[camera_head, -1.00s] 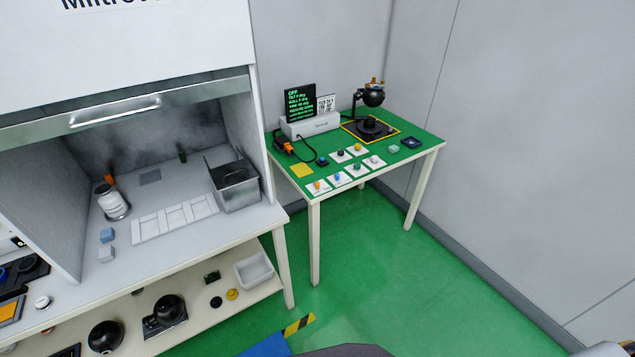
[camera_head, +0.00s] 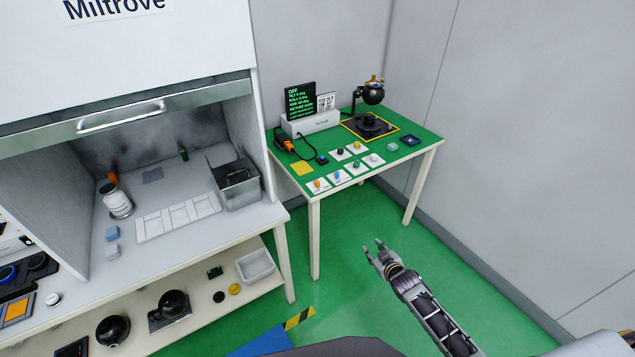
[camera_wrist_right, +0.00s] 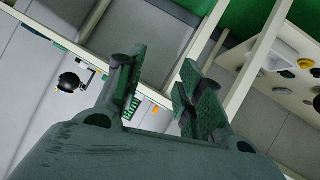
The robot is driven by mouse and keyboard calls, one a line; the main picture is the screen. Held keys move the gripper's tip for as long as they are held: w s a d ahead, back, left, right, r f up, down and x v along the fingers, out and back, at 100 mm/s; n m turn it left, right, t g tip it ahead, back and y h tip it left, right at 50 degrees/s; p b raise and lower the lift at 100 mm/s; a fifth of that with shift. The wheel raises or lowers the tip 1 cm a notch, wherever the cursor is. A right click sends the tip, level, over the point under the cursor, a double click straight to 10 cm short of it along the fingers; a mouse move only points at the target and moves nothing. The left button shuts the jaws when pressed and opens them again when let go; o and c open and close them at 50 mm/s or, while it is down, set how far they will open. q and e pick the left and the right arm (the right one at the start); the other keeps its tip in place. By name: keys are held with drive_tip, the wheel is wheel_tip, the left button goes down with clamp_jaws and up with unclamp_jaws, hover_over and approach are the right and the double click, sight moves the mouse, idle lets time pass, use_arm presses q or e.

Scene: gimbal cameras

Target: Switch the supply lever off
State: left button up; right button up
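A small dark box with an orange part (camera_head: 286,146) sits at the left edge of the green-topped table (camera_head: 410,172), and a black cable runs from it. It may carry the supply lever, but it is too small to tell its position. A dark display (camera_head: 299,98) with green text, its top line seeming to read "OFF", stands on a white unit (camera_head: 312,123) behind it. My right gripper (camera_head: 373,249) is open and empty, over the floor in front of the table. Its two fingers also show apart in the right wrist view (camera_wrist_right: 165,100). My left gripper is out of view.
A black ball on a gimbal stand (camera_head: 372,95) is at the table's back right. Several white pads with coloured knobs (camera_head: 339,177) lie along the front. A fume-hood bench (camera_head: 235,222) stands close on the left.

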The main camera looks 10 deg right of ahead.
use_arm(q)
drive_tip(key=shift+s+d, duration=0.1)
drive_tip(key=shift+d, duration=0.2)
use_arm(e)
drive_tip(key=w+a+r+t+y, duration=0.1)
drive_tip(key=a+r, duration=0.2)
drive_tip(key=r, duration=0.7)
drive_tip(key=w+a+r+t+y, duration=0.1)
drive_tip(key=a+r+t, duration=0.1)
drive_tip(key=r, duration=0.8)
drive_tip(key=w+a+r+m+t+y, duration=0.1)
drive_tip(key=a+r, duration=0.3)
drive_tip(key=r, duration=0.7)
drive_tip(key=shift+w+a+t, duration=0.2)
drive_tip(key=shift+w+t, duration=0.15)
drive_tip(key=shift+t, duration=0.35)
drive_tip(key=shift+f+m, duration=0.1)
drive_tip(key=shift+m, duration=0.3)
